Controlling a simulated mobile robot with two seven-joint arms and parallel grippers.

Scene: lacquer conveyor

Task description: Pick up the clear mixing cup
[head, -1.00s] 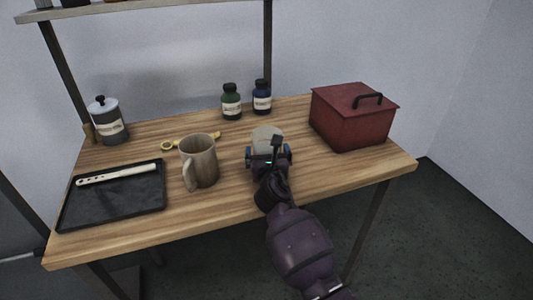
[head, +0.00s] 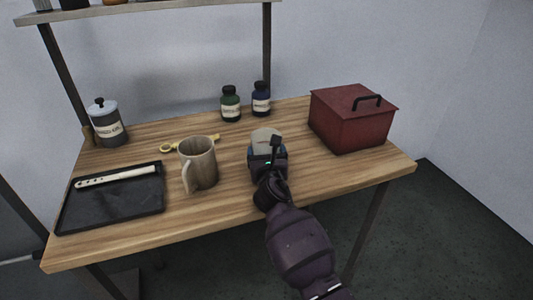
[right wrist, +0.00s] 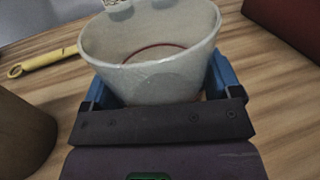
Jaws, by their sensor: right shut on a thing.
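The clear mixing cup (head: 266,136) stands upright near the middle of the wooden table, its lower part hidden behind my right gripper in the head view. In the right wrist view the cup (right wrist: 150,70) looks pale and translucent, with a red line showing inside it. My right gripper (head: 267,160) is shut on the cup, with a blue finger on each side of it (right wrist: 155,85). I cannot tell whether the cup's base is off the table. My left gripper is not in view.
A brown mug (head: 199,162) stands left of the cup, with a yellow tool (head: 190,144) behind it. A red lidded box (head: 350,122) is at right. A black tray (head: 112,205) and a grey canister (head: 107,124) are at left.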

